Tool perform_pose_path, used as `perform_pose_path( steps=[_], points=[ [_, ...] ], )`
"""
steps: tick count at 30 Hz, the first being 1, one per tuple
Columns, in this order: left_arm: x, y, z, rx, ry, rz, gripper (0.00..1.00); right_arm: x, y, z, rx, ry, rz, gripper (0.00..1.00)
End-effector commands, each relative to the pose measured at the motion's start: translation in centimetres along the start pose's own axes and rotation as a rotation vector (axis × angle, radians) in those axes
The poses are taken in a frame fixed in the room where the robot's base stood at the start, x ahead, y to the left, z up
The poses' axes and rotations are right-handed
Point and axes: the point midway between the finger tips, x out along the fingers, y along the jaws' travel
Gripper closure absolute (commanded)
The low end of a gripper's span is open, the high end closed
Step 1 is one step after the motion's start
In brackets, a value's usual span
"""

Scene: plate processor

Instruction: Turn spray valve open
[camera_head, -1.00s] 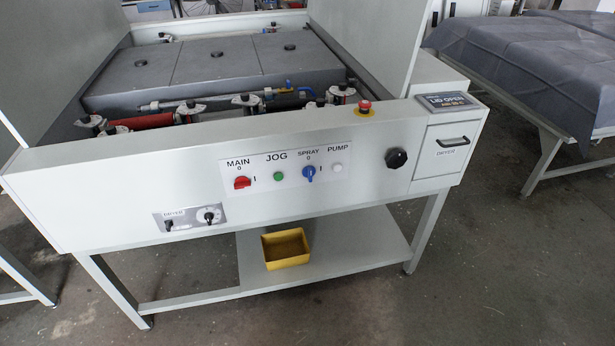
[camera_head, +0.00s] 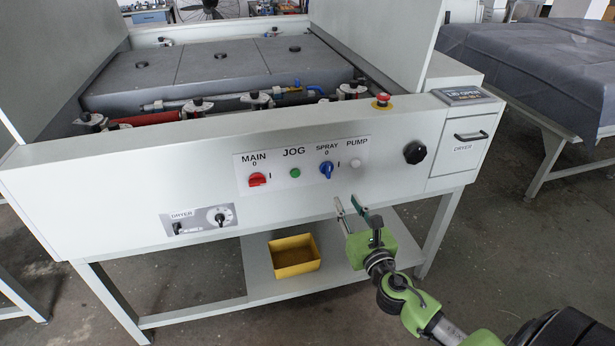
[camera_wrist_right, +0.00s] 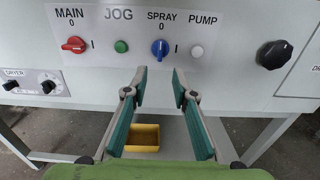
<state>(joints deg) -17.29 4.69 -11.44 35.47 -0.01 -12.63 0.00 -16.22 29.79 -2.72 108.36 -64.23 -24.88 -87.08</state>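The blue SPRAY knob (camera_head: 326,170) is on the white front panel, between the green JOG button and the white PUMP button. In the right wrist view the SPRAY knob (camera_wrist_right: 160,48) stands upright under its 0 mark. A small pipe valve with a blue lever (camera_head: 297,84) shows inside the machine, behind the front panel; its exact position is too small to tell. My right gripper (camera_head: 348,203) is open and empty, in front of the panel and below the SPRAY knob, apart from it. In the wrist view its fingers (camera_wrist_right: 159,78) are spread below the knob. My left gripper is not in view.
The red MAIN knob (camera_head: 257,180), green JOG button (camera_head: 295,173), white PUMP button (camera_head: 355,163) and black round knob (camera_head: 414,153) stick out of the panel. A red emergency button (camera_head: 382,99) sits on the top edge. A yellow bin (camera_head: 296,268) stands on the lower shelf.

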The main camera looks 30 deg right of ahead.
Motion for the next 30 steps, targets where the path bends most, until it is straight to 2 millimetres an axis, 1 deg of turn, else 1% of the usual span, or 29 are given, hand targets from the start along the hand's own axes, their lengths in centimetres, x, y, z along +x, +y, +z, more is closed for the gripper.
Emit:
perform_pose_path(
  steps=[1,5,8,18,24,27,30],
  points=[
    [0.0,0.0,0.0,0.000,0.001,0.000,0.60,0.2,0.0,0.5,-0.014,-0.010,0.001,0.75],
    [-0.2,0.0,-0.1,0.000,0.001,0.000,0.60,1.3,0.1,0.7,-0.017,-0.013,0.001,0.75],
    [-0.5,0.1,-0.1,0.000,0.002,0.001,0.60,2.8,0.0,0.8,-0.015,-0.013,-0.001,0.75],
    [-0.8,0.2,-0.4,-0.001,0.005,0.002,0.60,8.8,0.0,0.7,-0.012,-0.011,-0.001,0.75],
    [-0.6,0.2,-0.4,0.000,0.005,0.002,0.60,11.8,0.1,0.5,-0.011,-0.009,0.000,0.75],
    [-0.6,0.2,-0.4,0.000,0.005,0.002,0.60,12.8,0.0,0.5,-0.012,-0.009,0.000,0.75],
    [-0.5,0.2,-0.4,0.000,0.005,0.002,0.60,13.4,0.1,0.5,-0.012,-0.008,0.001,0.75]
  ],
)
